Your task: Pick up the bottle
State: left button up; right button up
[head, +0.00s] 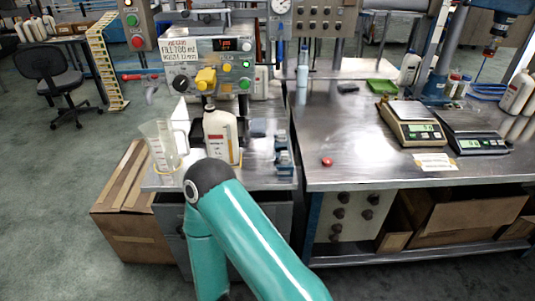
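A white bottle (220,136) with a printed label stands upright on the small steel table (265,181), under the filling machine (208,68). Its top is close below the machine's nozzle, and I cannot tell if they touch. A small red cap (327,161) lies on the larger steel bench to the right. My teal arm bends up in front of the small table, its elbow just below the bottle. Neither of my grippers is in view.
A clear measuring jug (160,146) stands left of the bottle. Small blue fixtures (283,152) stand to its right. Two scales (411,122) (474,131) and more white bottles (516,92) are on the large bench (345,127). A cardboard box (127,205) is on the floor at left.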

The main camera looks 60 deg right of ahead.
aim_at(220, 128)
jog(key=z, duration=0.15)
jog(key=k, duration=1)
jog(key=z, duration=1.1)
jog(key=i, duration=1)
